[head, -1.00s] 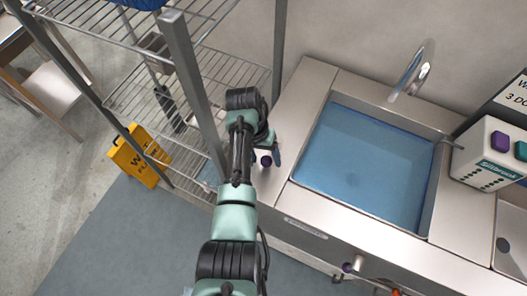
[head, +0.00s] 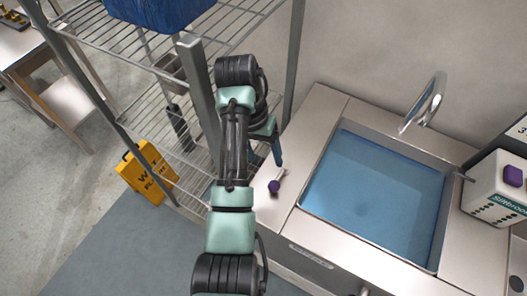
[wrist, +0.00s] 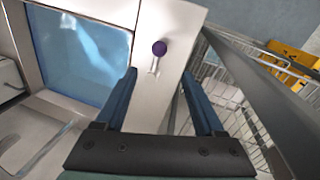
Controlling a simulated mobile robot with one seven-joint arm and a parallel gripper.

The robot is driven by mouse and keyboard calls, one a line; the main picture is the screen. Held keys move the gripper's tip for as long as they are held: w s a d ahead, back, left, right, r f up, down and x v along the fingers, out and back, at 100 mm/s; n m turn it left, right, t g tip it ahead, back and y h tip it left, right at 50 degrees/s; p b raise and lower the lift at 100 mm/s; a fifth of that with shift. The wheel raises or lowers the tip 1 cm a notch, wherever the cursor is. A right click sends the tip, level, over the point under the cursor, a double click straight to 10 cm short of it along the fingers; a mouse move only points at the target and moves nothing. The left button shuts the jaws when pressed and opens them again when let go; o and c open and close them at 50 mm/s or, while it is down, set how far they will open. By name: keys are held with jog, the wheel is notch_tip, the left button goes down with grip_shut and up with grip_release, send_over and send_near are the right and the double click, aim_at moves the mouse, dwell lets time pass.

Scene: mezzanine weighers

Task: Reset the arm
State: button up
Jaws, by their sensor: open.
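My gripper (wrist: 166,100) is open and empty in the wrist view, its two blue fingers spread above the left ledge of the sink counter. In the head view my gripper (head: 276,152) is mostly hidden behind my arm, with one blue finger showing. A small item with a purple knob and a metal stem (head: 274,186) lies on the steel ledge left of the basin. The same purple-knobbed item (wrist: 159,48) shows beyond and between the fingertips in the wrist view, apart from them.
A sink basin (head: 318,207) with blue water and a curved faucet (head: 431,104) is to the right. A wire shelf rack (head: 196,90) stands close on the left, with a blue bin (head: 160,12) on top. A yellow wet-floor sign (head: 147,172) stands on the floor. A white dispenser box (head: 490,190) is far right.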

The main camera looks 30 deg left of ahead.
dwell(0.4)
jog(key=w+d+r+t+y, duration=0.25)
jog(key=w+r+t, duration=0.45)
jog(key=w+r, duration=0.4)
jog(key=w+d+r+t+y, duration=0.15)
jog(key=r+t, duration=0.25)
jog(key=r, duration=0.5)
jog(key=w+d+r+t, duration=0.1)
jog(key=d+r+t, duration=0.2)
jog(key=r, duration=0.6)
jog(key=s+d+r+m+t, duration=0.1)
jog(key=s+d+r+t, duration=0.25)
jog(key=r, duration=0.55)
jog(key=s+d+r+t, duration=0.3)
jog(key=r+t, duration=0.1)
jog(key=r, duration=0.4)
jog(key=s+d+r+t+h, duration=0.1)
jog(key=s+r+t, duration=0.1)
jog(key=s+r, duration=0.3)
jog(key=s+d+r+t, duration=0.2)
jog(key=s+r+t, duration=0.1)
jog(key=s+r, duration=0.3)
jog(key=shift+s+d+m+h+b, duration=0.3)
jog(key=shift+s+h+b, duration=0.1)
jog(key=shift+s, duration=0.4)
jog(key=shift+r+t, duration=0.1)
jog(key=shift+t, duration=0.15)
